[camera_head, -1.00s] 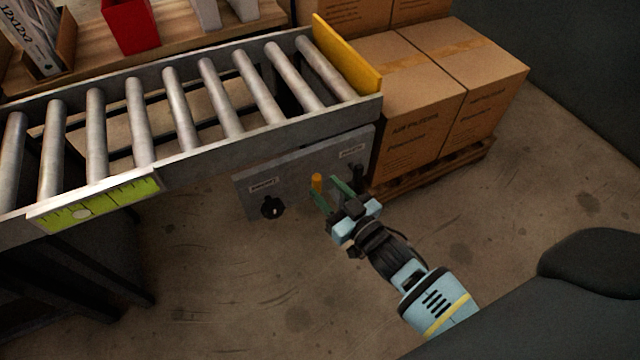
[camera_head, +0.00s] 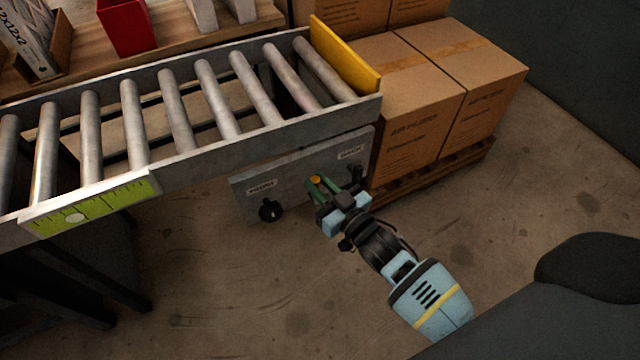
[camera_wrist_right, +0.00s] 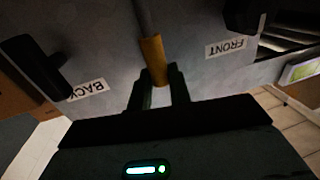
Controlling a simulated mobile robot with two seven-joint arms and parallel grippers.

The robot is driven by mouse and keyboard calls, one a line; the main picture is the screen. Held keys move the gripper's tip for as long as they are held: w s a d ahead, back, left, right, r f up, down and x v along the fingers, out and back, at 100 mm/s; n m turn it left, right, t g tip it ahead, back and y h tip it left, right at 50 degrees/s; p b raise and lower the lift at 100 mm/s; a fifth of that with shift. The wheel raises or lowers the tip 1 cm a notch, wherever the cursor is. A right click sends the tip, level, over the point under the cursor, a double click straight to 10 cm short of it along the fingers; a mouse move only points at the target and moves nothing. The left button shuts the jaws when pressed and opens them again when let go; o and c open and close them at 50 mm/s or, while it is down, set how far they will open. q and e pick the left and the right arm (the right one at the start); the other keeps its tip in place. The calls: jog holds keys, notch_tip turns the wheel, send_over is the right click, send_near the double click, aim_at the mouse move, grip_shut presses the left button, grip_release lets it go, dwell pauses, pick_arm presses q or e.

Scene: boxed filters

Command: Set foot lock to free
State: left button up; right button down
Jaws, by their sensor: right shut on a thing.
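A grey panel (camera_head: 290,172) hangs below the end of the roller conveyor. It carries a lever with an orange grip (camera_head: 316,180), which also shows in the right wrist view (camera_wrist_right: 153,60) on a grey rod. My right gripper (camera_head: 322,186) is at the lever, its green fingers shut on the orange grip; it shows in the right wrist view too (camera_wrist_right: 158,88). A black knob (camera_head: 270,209) sits on the panel's left side. In the wrist view, labels read FRONT (camera_wrist_right: 226,48) and BACK (camera_wrist_right: 87,90). My left gripper is not in view.
The roller conveyor (camera_head: 200,150) with a yellow end stop (camera_head: 345,58) lies above the panel. Cardboard boxes (camera_head: 415,115) stand on a pallet (camera_head: 440,172) close to the right. The floor in front is clear.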

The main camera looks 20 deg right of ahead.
jog(key=shift+d, duration=0.2)
jog(key=shift+d+m, duration=0.4)
jog(key=shift+m, duration=0.2)
jog(key=shift+d+f+m+t+p, duration=0.2)
jog(key=shift+d+m, duration=0.25)
jog(key=shift+m, duration=0.15)
jog(key=shift+d+f+m+t+p, duration=0.15)
jog(key=shift+d+m, duration=0.25)
jog(key=shift+m, duration=0.2)
jog(key=shift+d+f+m+b, duration=0.4)
jog(key=shift+d+m, duration=0.4)
jog(key=shift+m, duration=0.4)
jog(key=shift+w+d+f+m+t+b, duration=0.1)
jog(key=shift+d+f+m+t+b, duration=0.1)
jog(key=shift+d+f+m, duration=0.3)
jog(key=shift+d+f+m+t+b, duration=0.1)
jog(key=shift+d+m+t+b, duration=0.1)
jog(key=shift+m, duration=0.5)
jog(key=shift+h, duration=0.3)
jog(key=c, duration=1.4)
grip_release()
jog(key=shift+o, duration=0.5)
jog(key=shift+r, duration=0.1)
